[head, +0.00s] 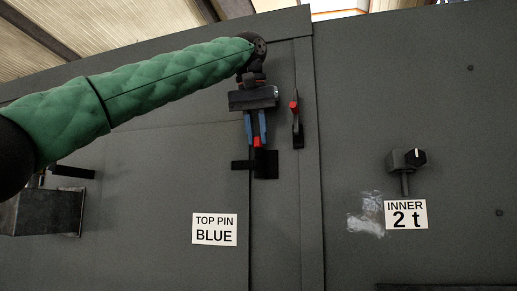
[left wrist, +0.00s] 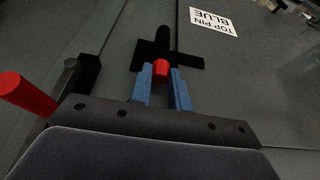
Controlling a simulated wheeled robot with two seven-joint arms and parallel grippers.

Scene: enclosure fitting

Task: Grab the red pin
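The red pin (head: 257,142) shows at a black cross-shaped bracket (head: 266,164) on the grey wall panel. My left gripper (head: 256,138) is at it, with its two blue fingers apart and the pin's red end between their tips. In the left wrist view the red pin (left wrist: 161,70) fills nearly the whole gap between the fingertips (left wrist: 162,74). I cannot tell whether the fingers press on it or only stand around it. My right gripper is in neither view.
A red-ended lever (head: 294,106) on a black mount stands close right of my left gripper. A "TOP PIN BLUE" label (head: 214,230) is lower left. A knob box (head: 406,160) and an "INNER 2 t" label (head: 406,214) are at right. A metal box (head: 45,211) juts out at left.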

